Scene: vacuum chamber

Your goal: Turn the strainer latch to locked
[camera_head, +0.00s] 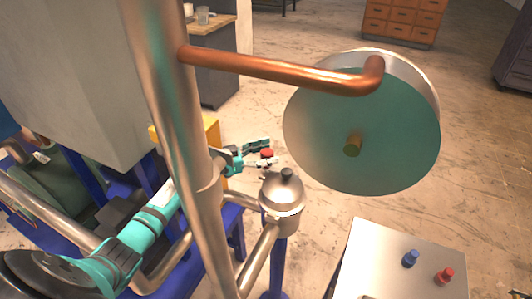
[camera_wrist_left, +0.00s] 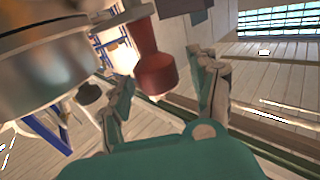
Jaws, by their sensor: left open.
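The strainer (camera_head: 283,204) is a domed metal canister with a dark top knob, on a blue post right of the big vertical pipe. It seems to be the large metal cylinder (camera_wrist_left: 40,75) at the left of the left wrist view. A red knob (camera_head: 267,153), apparently the latch handle, is just behind the strainer. The knob also shows in the left wrist view (camera_wrist_left: 156,74), hanging from a metal piece. My left gripper (camera_head: 268,151) is open, its fingers on either side of the red knob. Gaps show, and no grip is visible. The latch's base is mostly hidden.
A big vertical pipe (camera_head: 183,140) crosses in front of my left arm. A copper pipe (camera_head: 270,68) and a large round disc (camera_head: 365,125) are above right. A metal-topped stand (camera_head: 395,270) with blue and red knobs is at the lower right.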

